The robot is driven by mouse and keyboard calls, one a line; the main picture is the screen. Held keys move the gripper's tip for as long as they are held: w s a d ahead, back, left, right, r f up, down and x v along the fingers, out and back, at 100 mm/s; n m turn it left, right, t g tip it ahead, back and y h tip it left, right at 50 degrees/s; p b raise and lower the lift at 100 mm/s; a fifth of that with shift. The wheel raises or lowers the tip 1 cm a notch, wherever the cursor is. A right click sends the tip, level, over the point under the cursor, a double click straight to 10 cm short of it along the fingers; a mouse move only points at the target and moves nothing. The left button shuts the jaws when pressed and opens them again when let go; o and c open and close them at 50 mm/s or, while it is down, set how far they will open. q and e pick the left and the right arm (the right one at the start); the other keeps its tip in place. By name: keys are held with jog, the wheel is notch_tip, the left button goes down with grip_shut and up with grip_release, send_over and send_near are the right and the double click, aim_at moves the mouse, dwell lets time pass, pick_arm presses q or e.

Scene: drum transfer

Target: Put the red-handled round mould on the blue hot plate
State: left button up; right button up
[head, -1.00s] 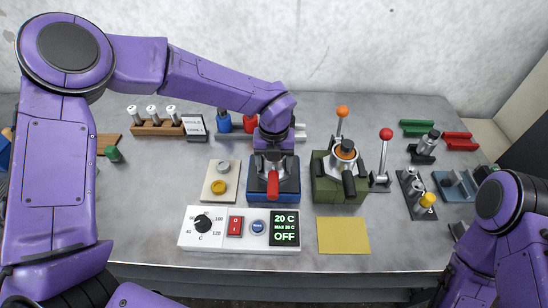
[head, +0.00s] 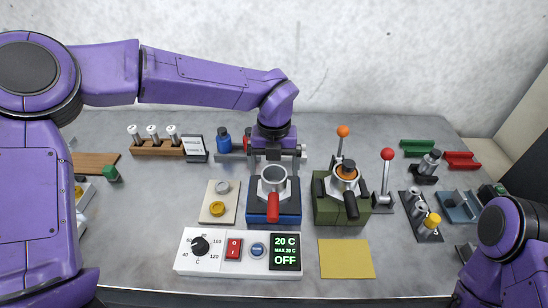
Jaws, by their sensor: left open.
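The red-handled round mould (head: 274,174) is an open grey ring with its red handle pointing towards the front. It sits on the blue hot plate (head: 258,219), and its ring looks upright. My left gripper (head: 275,162) hangs just above and behind the ring, open, with its fingers spread and nothing between them. Whether a finger still touches the ring cannot be told. My right arm shows at the lower right edge, but its gripper is out of the picture.
A green station (head: 327,208) with a black-handled mould stands right of the hot plate, with orange-knobbed and red-knobbed levers beside it. A white control box (head: 210,267) reading 20 C and OFF lies in front. A yellow sheet (head: 346,259) lies flat at front right.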

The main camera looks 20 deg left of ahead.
pick_arm(q)
notch_tip(320, 180, up, 5)
jog(key=shift+r+b, duration=0.2)
jog(key=shift+b, duration=0.1)
dwell(1.4)
